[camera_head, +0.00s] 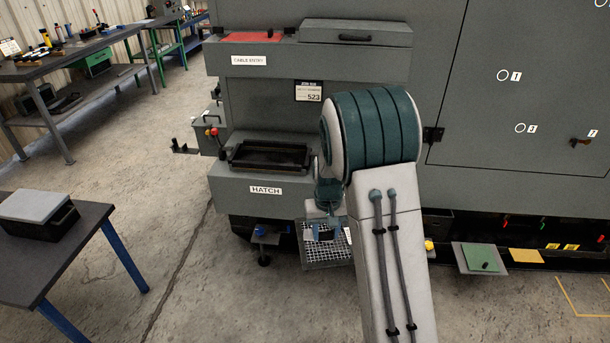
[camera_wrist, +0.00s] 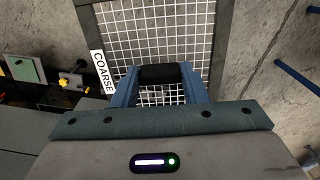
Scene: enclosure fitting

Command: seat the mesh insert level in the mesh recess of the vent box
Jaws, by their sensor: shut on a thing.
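The mesh insert (camera_head: 324,254) is a grey-framed panel of white wire grid, low in front of the machine's base in the head view. In the wrist view the mesh insert (camera_wrist: 155,30) fills the top middle, with a white COARSE label (camera_wrist: 102,72) at its left edge. My gripper (camera_head: 323,232) has its blue fingers shut on the insert's black handle (camera_wrist: 163,73). Floor shows through the grid, and the insert seems to hang clear of it. I cannot tell if it is level. I cannot make out the vent box or its mesh recess; my arm hides part of the machine front.
The HATCH ledge (camera_head: 235,190) with a black-rimmed opening (camera_head: 268,158) juts out above left of the insert. The CABLE ENTRY ledge (camera_head: 290,61) is higher. A green panel (camera_head: 479,258) sits low at right. A table (camera_head: 60,245) stands at left. Floor between is clear.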

